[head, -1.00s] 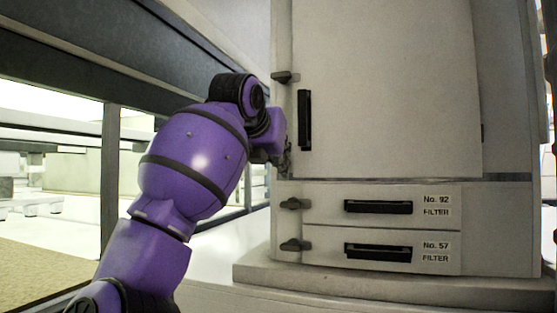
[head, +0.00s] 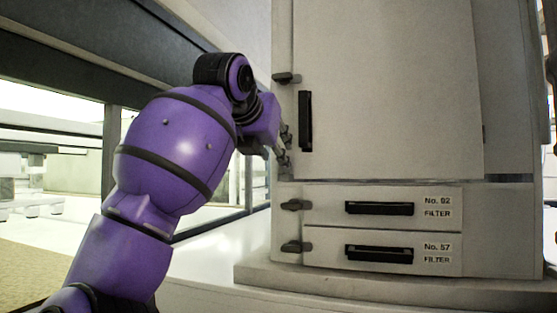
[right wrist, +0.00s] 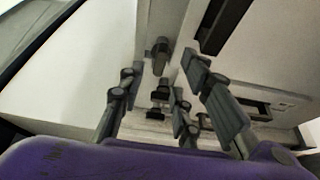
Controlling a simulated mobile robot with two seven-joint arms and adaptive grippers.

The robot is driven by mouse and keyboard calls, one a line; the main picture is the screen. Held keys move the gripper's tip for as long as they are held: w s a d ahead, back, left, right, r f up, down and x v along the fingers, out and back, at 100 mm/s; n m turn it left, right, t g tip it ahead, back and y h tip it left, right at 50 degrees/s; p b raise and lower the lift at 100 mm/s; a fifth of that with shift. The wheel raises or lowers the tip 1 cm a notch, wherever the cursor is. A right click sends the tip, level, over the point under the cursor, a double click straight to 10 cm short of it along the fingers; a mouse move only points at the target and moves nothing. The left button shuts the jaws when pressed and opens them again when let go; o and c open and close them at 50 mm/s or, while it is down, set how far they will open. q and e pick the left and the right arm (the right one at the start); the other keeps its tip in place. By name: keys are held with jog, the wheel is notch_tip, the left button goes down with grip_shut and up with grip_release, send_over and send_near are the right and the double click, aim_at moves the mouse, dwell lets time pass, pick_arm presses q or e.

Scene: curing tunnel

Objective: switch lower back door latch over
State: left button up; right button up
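The back door (head: 390,85) of the pale cabinet is flat against its front. Its upper latch (head: 285,78) lies sideways at the left edge. One purple arm reaches in; by the matching wrist view it is my right. A dark latch (right wrist: 160,52), apparently the lower door latch, shows just beyond the gap; contact cannot be told. My left gripper is not seen.
Below the door are two filter drawers with black handles, No. 92 (head: 330,193) and No. 57 (head: 330,238). Each has a small latch on its left, upper (head: 295,205) and lower (head: 296,247). A dark beam (head: 90,45) runs overhead at left.

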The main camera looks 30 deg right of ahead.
jog(key=v, duration=0.7)
jog(key=shift+s+a+r, duration=0.15)
jog(key=shift+a+r, duration=0.05)
